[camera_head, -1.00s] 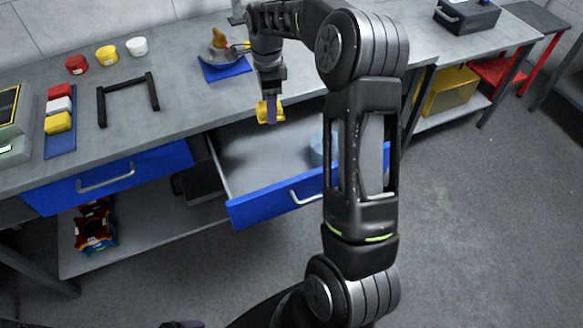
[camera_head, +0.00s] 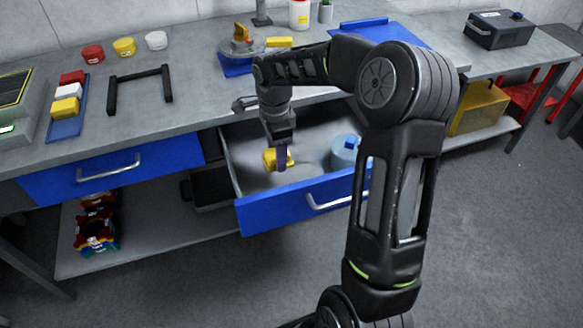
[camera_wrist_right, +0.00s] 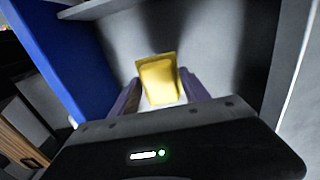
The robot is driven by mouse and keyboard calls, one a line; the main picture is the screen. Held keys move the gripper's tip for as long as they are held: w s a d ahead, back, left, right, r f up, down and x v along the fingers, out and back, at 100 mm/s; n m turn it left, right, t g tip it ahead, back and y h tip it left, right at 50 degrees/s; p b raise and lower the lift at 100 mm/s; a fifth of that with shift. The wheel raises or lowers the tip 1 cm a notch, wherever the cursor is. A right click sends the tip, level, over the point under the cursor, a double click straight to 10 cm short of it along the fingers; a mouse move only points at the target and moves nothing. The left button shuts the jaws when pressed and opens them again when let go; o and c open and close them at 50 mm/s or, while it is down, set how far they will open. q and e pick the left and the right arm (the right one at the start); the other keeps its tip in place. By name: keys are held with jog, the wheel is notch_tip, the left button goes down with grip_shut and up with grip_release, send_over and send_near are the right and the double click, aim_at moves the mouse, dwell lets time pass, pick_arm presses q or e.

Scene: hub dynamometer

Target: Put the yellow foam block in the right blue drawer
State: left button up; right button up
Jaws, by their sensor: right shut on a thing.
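The yellow foam block (camera_head: 271,158) is between the fingers of my right gripper (camera_head: 281,160), which is shut on it. The block is inside the open right blue drawer (camera_head: 295,206), toward its left side. In the right wrist view the block (camera_wrist_right: 158,80) sits between the two fingers (camera_wrist_right: 160,92), with the grey drawer interior beyond. I cannot tell whether the block touches the drawer floor. My left gripper is not in view.
A light blue round container (camera_head: 344,152) stands in the drawer's right part. The left blue drawer (camera_head: 110,172) is closed. A black frame (camera_head: 140,90) and a blue tray of coloured blocks (camera_head: 66,126) lie on the bench. Another yellow block (camera_head: 279,42) lies farther back.

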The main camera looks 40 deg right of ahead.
send_over(279, 181)
notch_tip(279, 181, down, 4)
jog(key=shift+f, duration=0.15)
jog(key=shift+a+f, duration=0.1)
jog(key=shift+f, duration=1.75)
jog(key=shift+f+b, duration=0.2)
jog(key=shift+b, duration=0.15)
jog(key=o, duration=1.3)
jog(key=shift+r, duration=0.15)
notch_tip(279, 181, up, 12)
jog(key=shift+r+p, duration=0.1)
jog(key=shift+p, duration=0.45)
